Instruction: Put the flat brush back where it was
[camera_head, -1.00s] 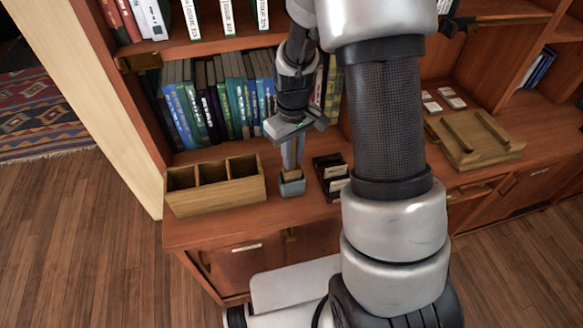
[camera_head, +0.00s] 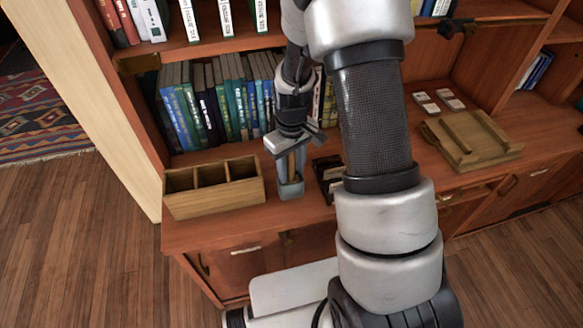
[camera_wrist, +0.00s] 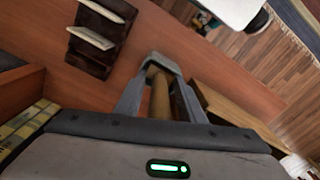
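The flat brush shows as a brown wooden handle (camera_wrist: 159,97), standing between my gripper's fingers in the wrist view; it also shows in the head view (camera_head: 291,164). Its lower end sits in a small blue-grey cup (camera_head: 291,191) on the wooden counter, and the bristles are not visible. My gripper (camera_head: 291,172) points down over the cup. Its two fingers stand apart on either side of the handle, with gaps visible in the wrist view (camera_wrist: 160,80). The fingertips are close to the cup's rim; whether they touch it I cannot tell.
A wooden box with three compartments (camera_head: 215,200) stands left of the cup. A dark card rack (camera_wrist: 98,62) stands close on the other side, partly behind my arm in the head view. Books (camera_head: 215,100) line the shelf behind. A wooden tray (camera_head: 508,149) lies farther right.

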